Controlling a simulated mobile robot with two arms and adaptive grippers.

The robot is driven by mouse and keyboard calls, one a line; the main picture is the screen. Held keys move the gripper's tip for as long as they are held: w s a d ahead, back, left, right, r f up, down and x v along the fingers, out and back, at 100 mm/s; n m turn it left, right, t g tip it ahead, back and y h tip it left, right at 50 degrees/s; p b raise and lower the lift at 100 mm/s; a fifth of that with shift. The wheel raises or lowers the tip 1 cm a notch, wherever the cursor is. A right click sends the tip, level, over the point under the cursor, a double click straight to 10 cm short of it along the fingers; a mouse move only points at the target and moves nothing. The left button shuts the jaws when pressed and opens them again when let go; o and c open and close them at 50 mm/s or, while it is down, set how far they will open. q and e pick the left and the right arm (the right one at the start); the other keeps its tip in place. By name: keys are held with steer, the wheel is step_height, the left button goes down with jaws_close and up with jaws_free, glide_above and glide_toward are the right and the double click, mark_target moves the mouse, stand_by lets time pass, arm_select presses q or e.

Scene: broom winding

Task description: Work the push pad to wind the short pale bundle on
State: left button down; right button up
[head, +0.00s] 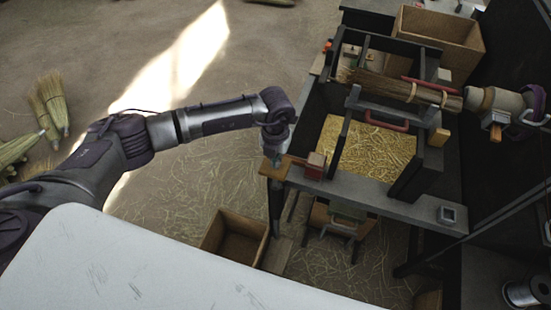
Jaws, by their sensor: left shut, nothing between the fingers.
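A dark bench machine (350,187) stands right of centre. A flat wooden pad (276,168) sticks out at its near left corner, beside a small red block (316,160); I cannot tell which is the push pad. My left gripper (272,156) is shut and empty, pointing down at the wooden pad; I cannot tell whether it touches. A brown bundle or handle (390,86) lies across the upper frame, its right end by a pale round holder (495,102). I cannot make out a separate short pale bundle.
Loose straw fills a bay (365,150) in the machine. A wooden box (236,238) stands on the floor before it, another box (440,38) behind. Finished brooms (50,105) lie far left. A white surface (120,265) fills the lower left. A wire spool (525,291) sits bottom right.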

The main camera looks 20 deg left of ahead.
arm_select(q)
steer(key=shift+s+f+b, duration=0.15)
steer(key=shift+f+b, duration=1.9)
steer(key=shift+f, duration=0.8)
step_height(320, 180, up, 10)
steer(key=p, duration=0.7)
steer(key=shift+r, duration=0.2)
